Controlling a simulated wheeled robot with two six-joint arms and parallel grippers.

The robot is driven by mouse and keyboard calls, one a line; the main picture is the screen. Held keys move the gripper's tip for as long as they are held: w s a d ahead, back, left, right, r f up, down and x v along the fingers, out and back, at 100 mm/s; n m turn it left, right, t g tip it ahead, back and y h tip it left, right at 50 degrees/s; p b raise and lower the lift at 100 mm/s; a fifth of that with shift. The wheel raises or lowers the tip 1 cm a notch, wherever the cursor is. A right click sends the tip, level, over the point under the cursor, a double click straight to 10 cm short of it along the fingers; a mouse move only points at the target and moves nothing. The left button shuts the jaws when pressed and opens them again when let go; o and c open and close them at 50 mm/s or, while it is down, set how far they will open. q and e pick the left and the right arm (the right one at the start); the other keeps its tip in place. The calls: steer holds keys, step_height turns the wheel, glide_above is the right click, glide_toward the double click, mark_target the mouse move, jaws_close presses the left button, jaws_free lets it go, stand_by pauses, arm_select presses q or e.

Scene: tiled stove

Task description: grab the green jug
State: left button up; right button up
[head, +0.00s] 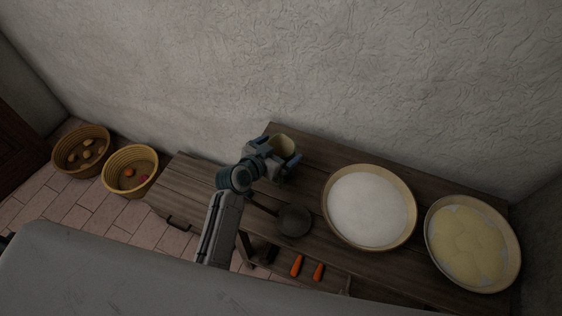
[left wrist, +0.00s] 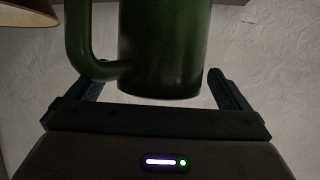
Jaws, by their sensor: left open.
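The green jug (left wrist: 165,45) stands upright in the left wrist view, with its handle (left wrist: 80,42) on the left side. The left wrist view also shows this open gripper (left wrist: 150,85), with a gap visible by the right finger. My right gripper is not in view.
A dark pan (head: 294,221) lies just in front of the gripper. Two large bowls, one with white contents (head: 410,222) and one with yellowish contents (head: 429,243), fill the table's right side. Two carrots (head: 296,266) lie lower down. Two baskets (head: 112,182) stand on the floor at left.

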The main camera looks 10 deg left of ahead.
arm_select(q)
steer(key=shift+w+d+f, duration=0.2)
steer(key=shift+w, duration=0.1)
steer(key=shift+c, duration=0.4)
steer(key=shift+s, duration=0.1)
steer(key=c, duration=1.8)
steer(key=shift+r, duration=0.1)
steer(key=shift+r, duration=0.1)
